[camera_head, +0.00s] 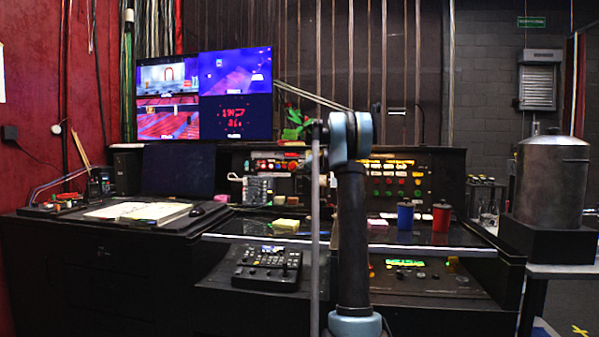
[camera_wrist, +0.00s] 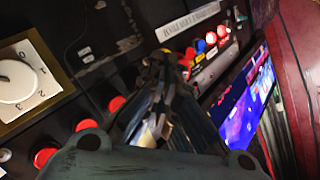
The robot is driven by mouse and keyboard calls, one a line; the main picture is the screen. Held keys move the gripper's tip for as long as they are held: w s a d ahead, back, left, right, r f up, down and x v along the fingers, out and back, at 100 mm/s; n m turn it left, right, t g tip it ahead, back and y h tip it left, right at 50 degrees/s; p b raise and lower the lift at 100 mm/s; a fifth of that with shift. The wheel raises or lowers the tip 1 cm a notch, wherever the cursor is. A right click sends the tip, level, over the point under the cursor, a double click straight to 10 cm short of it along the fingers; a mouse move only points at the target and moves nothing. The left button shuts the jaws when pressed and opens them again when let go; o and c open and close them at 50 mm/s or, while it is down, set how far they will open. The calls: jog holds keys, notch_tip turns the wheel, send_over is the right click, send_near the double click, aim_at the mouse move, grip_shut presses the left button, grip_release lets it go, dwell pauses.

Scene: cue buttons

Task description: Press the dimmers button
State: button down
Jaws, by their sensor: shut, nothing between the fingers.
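The control panel (camera_head: 400,208) stands upright at the back of the desk, with rows of red, green and yellow buttons. I cannot read which button is labelled dimmers. In the wrist view my gripper (camera_wrist: 166,62) is shut and empty, pointing at the black panel face. Its tips are close to a row of red, blue and yellow buttons (camera_wrist: 211,38) below a white label strip (camera_wrist: 188,19). Contact with a button cannot be made out. Several larger red buttons (camera_wrist: 86,125) lie to the left of the fingers. In the head view my arm hides the gripper.
A white dial (camera_wrist: 17,82) is at the left of the wrist view. A blue can (camera_head: 405,217) and a red can (camera_head: 441,217) stand on the desk ledge. A small console (camera_head: 267,268) sits lower, left of my arm. A monitor (camera_head: 204,95) hangs behind.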

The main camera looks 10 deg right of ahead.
jog(key=shift+w+d, duration=0.1)
jog(key=shift+w, duration=0.3)
dwell(0.5)
jog(key=shift+s, duration=0.2)
jog(key=shift+s+a, duration=0.25)
jog(key=shift+s, duration=0.35)
jog(key=shift+s, duration=0.1)
jog(key=shift+s+a+r, duration=0.15)
jog(key=shift+s+a, duration=0.1)
jog(key=shift+s, duration=0.5)
jog(key=shift+s+a+r, duration=0.15)
jog(key=shift+s+a, duration=0.15)
jog(key=shift+s, duration=0.45)
jog(key=shift+s+a+r, duration=0.15)
jog(key=shift+s+a, duration=0.1)
jog(key=shift+s, duration=0.5)
